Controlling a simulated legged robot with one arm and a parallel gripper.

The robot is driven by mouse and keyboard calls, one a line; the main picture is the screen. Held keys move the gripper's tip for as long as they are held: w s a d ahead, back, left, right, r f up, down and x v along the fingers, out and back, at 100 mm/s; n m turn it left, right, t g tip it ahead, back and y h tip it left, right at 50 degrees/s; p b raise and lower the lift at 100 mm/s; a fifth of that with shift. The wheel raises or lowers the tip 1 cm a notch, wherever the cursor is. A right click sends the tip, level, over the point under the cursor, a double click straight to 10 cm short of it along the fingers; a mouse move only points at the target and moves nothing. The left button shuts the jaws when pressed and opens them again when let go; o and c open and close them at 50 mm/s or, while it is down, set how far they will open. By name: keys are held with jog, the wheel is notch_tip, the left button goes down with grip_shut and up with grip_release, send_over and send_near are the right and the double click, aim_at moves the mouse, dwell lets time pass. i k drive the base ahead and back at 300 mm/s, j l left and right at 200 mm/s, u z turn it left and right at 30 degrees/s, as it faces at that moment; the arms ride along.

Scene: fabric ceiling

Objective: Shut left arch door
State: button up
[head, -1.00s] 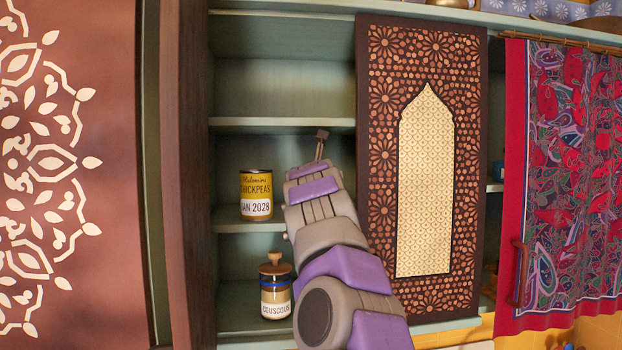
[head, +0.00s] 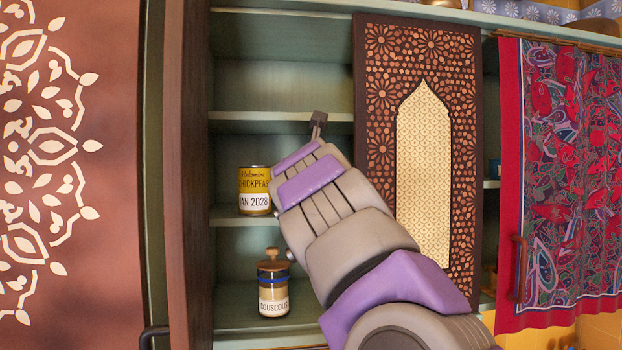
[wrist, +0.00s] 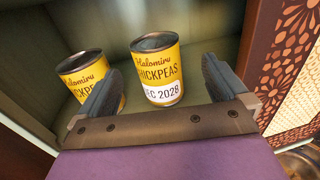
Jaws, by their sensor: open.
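A dark brown door (head: 196,180) stands swung open at the left side of the cabinet, seen nearly edge-on in the head view; I take it for the left arch door. Its front face is mostly hidden. The matching right arch door (head: 424,180), with a pale pointed arch panel, covers the cabinet's right part. My gripper (head: 318,122) is in front of the open shelves, right of the open door and apart from it. In the wrist view my gripper (wrist: 160,76) is open, with nothing held; chickpea cans stand beyond its fingers.
A chickpea can (head: 254,190) and a couscous jar (head: 273,285) stand on the shelves (head: 270,116). The wrist view shows a can dated DEC 2028 (wrist: 157,68) and another can (wrist: 85,66). A red patterned curtain (head: 565,190) hangs at right; a stencilled panel (head: 45,150) fills the left.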

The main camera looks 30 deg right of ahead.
aim_at(185, 84)
jog(key=k, duration=1)
